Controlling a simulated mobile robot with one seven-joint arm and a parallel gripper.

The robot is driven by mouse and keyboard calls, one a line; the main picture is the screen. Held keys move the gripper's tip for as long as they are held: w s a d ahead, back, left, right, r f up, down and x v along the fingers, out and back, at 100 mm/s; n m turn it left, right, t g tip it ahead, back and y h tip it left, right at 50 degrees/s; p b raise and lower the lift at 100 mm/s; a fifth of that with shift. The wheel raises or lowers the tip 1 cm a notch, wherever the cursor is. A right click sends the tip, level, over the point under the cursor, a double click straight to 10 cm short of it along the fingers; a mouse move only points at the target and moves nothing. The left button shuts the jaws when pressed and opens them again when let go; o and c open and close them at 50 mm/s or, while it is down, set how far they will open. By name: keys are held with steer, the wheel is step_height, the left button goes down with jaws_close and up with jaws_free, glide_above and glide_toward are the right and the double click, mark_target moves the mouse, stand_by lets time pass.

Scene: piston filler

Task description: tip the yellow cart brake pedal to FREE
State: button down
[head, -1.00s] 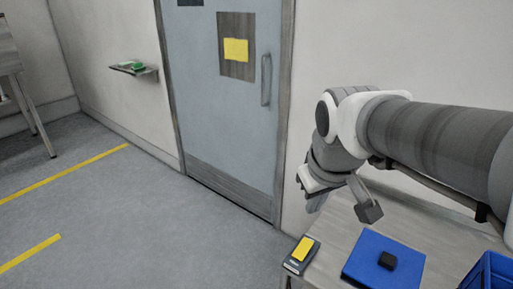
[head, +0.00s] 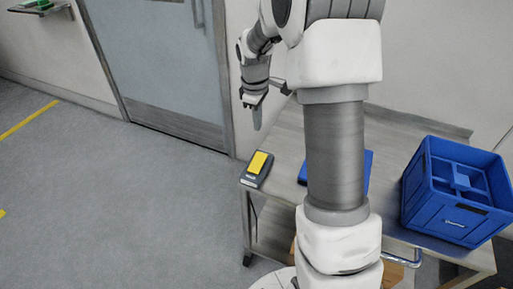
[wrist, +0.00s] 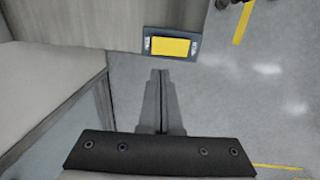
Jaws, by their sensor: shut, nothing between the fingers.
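The yellow brake pedal (head: 258,162) sits in a dark grey housing (head: 249,181) at the left end of the cart's top. In the wrist view the yellow pedal (wrist: 171,47) lies ahead of the fingertips, with small labels at both ends of its housing that are too small to read. My gripper (head: 257,126) points down above and just behind the pedal in the head view, apart from it. In the wrist view my gripper (wrist: 160,75) is shut with the fingers together and nothing between them. Which way the pedal is tipped I cannot tell.
A door (head: 165,60) stands behind. The floor left of the cart is clear.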

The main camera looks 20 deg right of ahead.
mark_target(260, 157)
steer(key=f, duration=0.4)
steer(key=f+b, duration=0.1)
steer(key=f, duration=0.4)
steer(key=w+d+f+b, duration=0.1)
steer(key=f, duration=0.4)
steer(key=shift+d, duration=0.1)
steer(key=shift+w+d+f+b, duration=0.1)
steer(key=shift+w+f+b, duration=0.05)
steer(key=shift+f+b, duration=0.15)
steer(key=shift+r, duration=0.1)
steer(key=shift+s+a+r, duration=0.3)
steer(key=shift+s+a, duration=0.25)
